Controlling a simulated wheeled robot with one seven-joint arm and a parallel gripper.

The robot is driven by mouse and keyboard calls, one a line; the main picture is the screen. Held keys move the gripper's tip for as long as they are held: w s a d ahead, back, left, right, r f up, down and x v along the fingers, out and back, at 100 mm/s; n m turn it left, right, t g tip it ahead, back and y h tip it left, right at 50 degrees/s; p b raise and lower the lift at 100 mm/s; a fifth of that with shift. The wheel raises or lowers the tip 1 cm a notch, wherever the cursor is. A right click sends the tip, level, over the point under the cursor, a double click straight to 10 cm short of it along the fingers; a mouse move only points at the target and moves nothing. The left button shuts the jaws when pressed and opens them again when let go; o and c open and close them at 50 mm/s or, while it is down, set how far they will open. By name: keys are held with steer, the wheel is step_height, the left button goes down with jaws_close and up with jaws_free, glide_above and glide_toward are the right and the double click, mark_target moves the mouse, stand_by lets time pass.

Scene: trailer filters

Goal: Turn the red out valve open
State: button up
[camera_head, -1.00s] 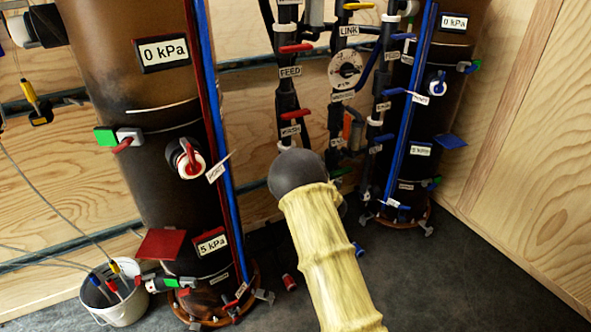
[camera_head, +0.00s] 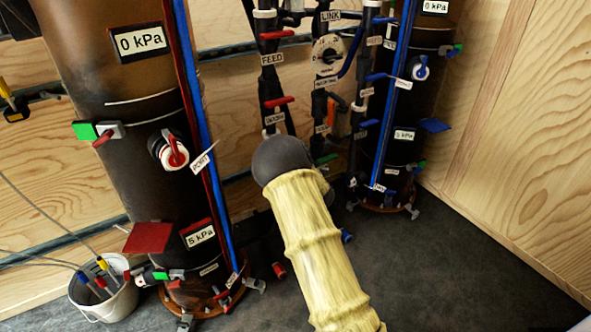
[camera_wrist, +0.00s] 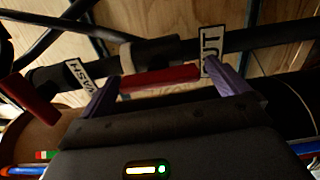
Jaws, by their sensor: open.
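In the wrist view, a red valve handle (camera_wrist: 160,78) lies crosswise between the two purple fingers of my gripper (camera_wrist: 162,71), beside a white tag reading OUT (camera_wrist: 212,52). The handle sits on dark pipework. My gripper is open, one finger near each end of the handle; I cannot tell whether either finger touches it. In the head view my gripper and this handle are hidden behind my own arm.
Another red handle (camera_wrist: 28,98) is left, near a WASH tag (camera_wrist: 80,76). In the head view, a dark column (camera_head: 75,130) with a red port valve (camera_head: 173,150) stands left, another column (camera_head: 395,110) right. A white bucket (camera_head: 105,303) stands lower left. Floor (camera_head: 450,265) at right is clear.

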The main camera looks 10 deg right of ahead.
steer(key=p+v, duration=0.3)
steer(key=v, duration=1.4)
steer(key=shift+p, duration=0.35)
steer(key=shift+w+r, duration=0.1)
steer(key=s+a+r+m+g+h+p, duration=0.1)
steer(key=s+a+r+m+g+h, duration=0.25)
steer(key=s+m+g, duration=0.6)
steer(key=s+a+r+m+g+h+p, duration=0.2)
steer(key=s+r+m+g, duration=0.25)
steer(key=s+m, duration=0.85)
step_height(320, 180, up, 37)
steer(key=s+p, duration=0.1)
steer(key=p, duration=3.6)
steer(key=shift+n+g+p, duration=0.3)
steer(key=shift+n+p, duration=0.05)
steer(key=shift+s+d, duration=0.1)
